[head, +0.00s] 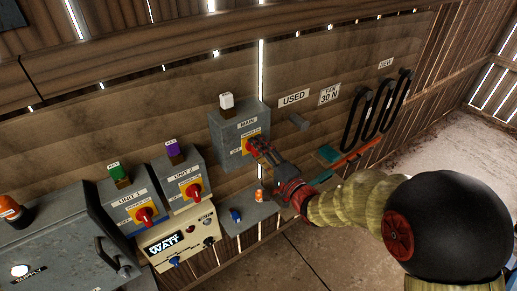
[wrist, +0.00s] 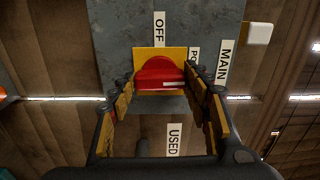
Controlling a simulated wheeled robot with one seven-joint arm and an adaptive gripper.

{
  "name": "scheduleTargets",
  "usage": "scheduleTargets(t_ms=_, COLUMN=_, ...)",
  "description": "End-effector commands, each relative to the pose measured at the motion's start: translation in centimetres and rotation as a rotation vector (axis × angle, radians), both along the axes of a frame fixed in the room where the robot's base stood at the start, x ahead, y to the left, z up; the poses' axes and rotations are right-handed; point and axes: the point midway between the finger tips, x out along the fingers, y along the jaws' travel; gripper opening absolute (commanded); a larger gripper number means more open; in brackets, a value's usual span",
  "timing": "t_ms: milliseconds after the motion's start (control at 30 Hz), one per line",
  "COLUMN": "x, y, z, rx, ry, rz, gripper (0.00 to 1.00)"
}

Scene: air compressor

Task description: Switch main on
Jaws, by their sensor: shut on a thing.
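The main switch box (head: 228,128) is a grey box with a MAIN label, mounted on the wooden wall in the head view. Its red rotary knob (wrist: 159,73) sits on a yellow plate (wrist: 181,53) in the wrist view. A white line on the knob lies level in that picture, toward the right. The OFF label (wrist: 159,27) is above the plate there. My gripper (head: 257,148) is at the knob, with a finger on each side (wrist: 160,83), shut on it. The fingers partly hide the knob in the head view.
To the left are the UNIT 1 box (head: 122,200) and UNIT 2 box (head: 183,170) with red knobs, and a WATT panel (head: 180,240). A grey peg (head: 298,121) under the USED label and black belts (head: 377,112) are to the right. A white block (head: 227,100) tops the main box.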

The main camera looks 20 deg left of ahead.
Motion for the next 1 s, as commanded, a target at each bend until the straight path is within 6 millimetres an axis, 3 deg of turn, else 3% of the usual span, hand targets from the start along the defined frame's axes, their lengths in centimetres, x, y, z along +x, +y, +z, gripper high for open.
scheduleTargets(t_ms=633, x=0.01, y=-0.04, z=-0.11, rx=0.033, ry=0.04, rz=-0.001, gripper=0.23)
scheduleTargets(t_ms=667, x=0.01, y=-0.04, z=-0.11, rx=0.032, ry=0.039, rz=-0.001, gripper=0.49)
scheduleTargets(t_ms=1000, x=0.0, y=-0.02, z=-0.05, rx=0.031, ry=0.038, rz=0.0, gripper=0.67)
